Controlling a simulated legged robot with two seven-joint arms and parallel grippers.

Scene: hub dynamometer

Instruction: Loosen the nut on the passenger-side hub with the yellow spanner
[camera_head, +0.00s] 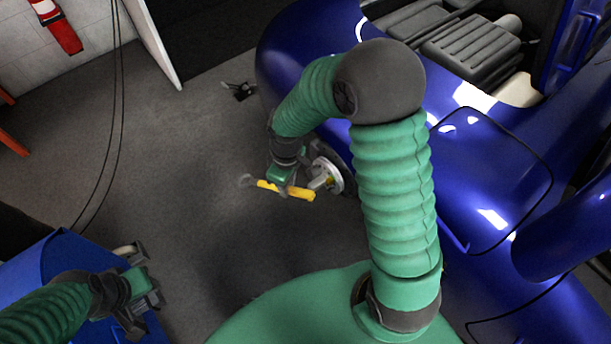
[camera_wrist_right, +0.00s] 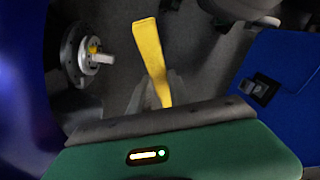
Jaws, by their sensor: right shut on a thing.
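My right gripper (camera_head: 292,188) is shut on the yellow spanner (camera_head: 301,193), beside the blue car and close to the hub (camera_head: 333,176). The spanner also shows in the right wrist view (camera_wrist_right: 150,57), where its yellow length points away from the gripper. The hub (camera_wrist_right: 85,55) is at the left there, a metal disc with a stub sticking out and a small yellowish part near its centre. The spanner looks apart from the hub in the wrist view. I cannot make out the nut clearly. My left gripper (camera_head: 142,303) is at the lower left over a blue container; its fingers are unclear.
The blue car body (camera_head: 490,170) fills the right side. A blue container (camera_head: 40,262) stands at the lower left. Dark cables (camera_head: 118,120) hang at the left, and a red extinguisher (camera_head: 58,28) is on the wall.

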